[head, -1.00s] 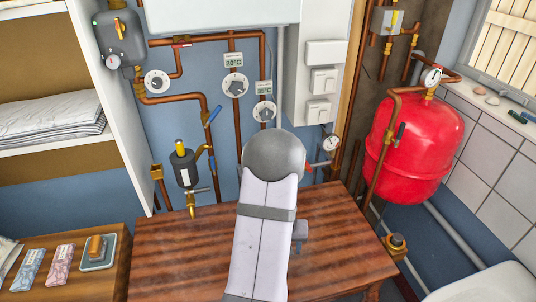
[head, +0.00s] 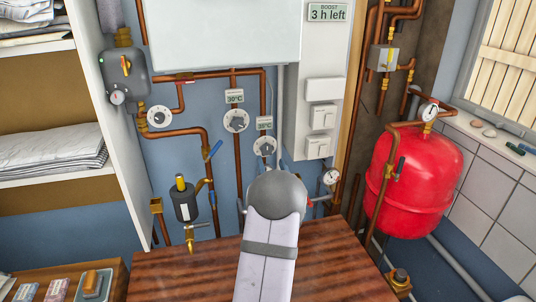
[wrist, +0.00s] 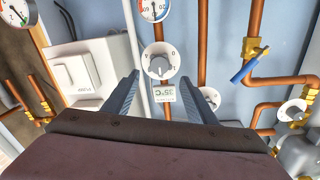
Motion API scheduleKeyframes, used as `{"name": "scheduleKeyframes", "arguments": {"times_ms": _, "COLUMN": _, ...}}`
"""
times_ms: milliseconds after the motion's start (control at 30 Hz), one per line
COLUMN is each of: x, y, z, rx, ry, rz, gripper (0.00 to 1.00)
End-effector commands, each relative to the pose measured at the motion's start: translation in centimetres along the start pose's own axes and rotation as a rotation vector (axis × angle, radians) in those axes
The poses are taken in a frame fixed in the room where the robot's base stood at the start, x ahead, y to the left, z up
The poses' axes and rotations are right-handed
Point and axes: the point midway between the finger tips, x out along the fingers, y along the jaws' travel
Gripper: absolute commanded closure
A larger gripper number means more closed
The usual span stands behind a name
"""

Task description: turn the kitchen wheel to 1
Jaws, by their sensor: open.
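Several white round wheels with dark centre knobs sit on copper pipes on the blue wall. One is at the left (head: 158,116), one in the middle (head: 236,120) below a 30°C display, and one at the right (head: 264,146) below another display. I cannot read which is the kitchen wheel. In the wrist view, which is upside down, the right wheel (wrist: 160,60) shows between the fingers, with its 35°C display (wrist: 163,93); its scale marks are too small to read surely. My gripper (wrist: 161,78) is open and empty, pointing at the wall, apart from the wheel. My arm hides it in the head view.
A white switch box (head: 320,110) is right of the wheels. A blue-handled valve (head: 212,150) and a dark canister (head: 184,203) are to the left. A red tank (head: 415,180) stands at the right. A wooden table (head: 190,270) lies below.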

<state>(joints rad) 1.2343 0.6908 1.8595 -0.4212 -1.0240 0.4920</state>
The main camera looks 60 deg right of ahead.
Motion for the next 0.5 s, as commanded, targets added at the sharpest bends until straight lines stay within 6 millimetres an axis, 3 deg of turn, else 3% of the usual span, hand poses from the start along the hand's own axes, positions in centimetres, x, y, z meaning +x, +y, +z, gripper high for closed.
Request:
{"name": "scheduleKeyframes", "arguments": {"times_ms": 267, "x": 1.3, "y": 0.0, "z": -0.1, "rx": -0.001, "ry": -0.002, "rz": 0.0, "gripper": 0.48}}
{"name": "scheduleKeyframes", "arguments": {"times_ms": 500, "x": 3.9, "y": -0.1, "z": -0.1, "rx": -0.001, "ry": -0.003, "rz": 0.001, "gripper": 0.48}}
